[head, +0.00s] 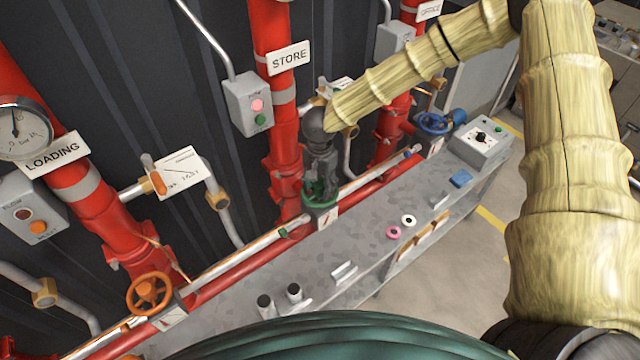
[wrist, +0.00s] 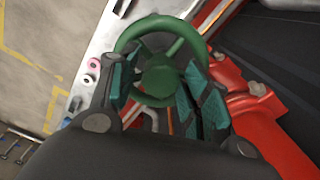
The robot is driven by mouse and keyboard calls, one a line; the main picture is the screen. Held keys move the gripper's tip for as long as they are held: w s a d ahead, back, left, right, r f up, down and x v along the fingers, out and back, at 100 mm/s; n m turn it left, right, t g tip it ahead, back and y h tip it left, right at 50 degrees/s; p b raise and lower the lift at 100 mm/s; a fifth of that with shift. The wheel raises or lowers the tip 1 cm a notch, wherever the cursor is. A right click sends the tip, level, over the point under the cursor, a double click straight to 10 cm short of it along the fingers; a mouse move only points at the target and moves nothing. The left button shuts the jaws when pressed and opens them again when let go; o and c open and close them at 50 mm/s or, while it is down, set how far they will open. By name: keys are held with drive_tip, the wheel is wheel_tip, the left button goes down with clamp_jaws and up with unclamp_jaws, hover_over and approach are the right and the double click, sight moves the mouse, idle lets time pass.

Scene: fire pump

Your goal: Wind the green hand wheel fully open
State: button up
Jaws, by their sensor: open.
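The green hand wheel (head: 314,197) sits on the middle valve below the STORE sign, largely hidden by my gripper in the head view. In the wrist view the green wheel (wrist: 160,78) shows its rim, spokes and hub. My gripper (head: 323,180) is directly over the wheel. In the wrist view my gripper (wrist: 157,95) is open, its teal-padded fingers on either side of the wheel's hub, across the near part of the rim. I cannot tell whether the pads touch the wheel.
An orange hand wheel (head: 149,293) is at the left and a blue one (head: 433,123) at the right. Red pipes (head: 277,110) rise behind. The grey bench (head: 330,248) in front holds small rings, two dark cylinders and a control box (head: 481,140). The floor at right is clear.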

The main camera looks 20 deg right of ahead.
drive_tip(key=m, duration=0.7)
clamp_jaws()
drive_tip(key=n, duration=0.4)
drive_tip(key=shift+s+f+n, duration=0.1)
drive_tip(key=shift+n, duration=2)
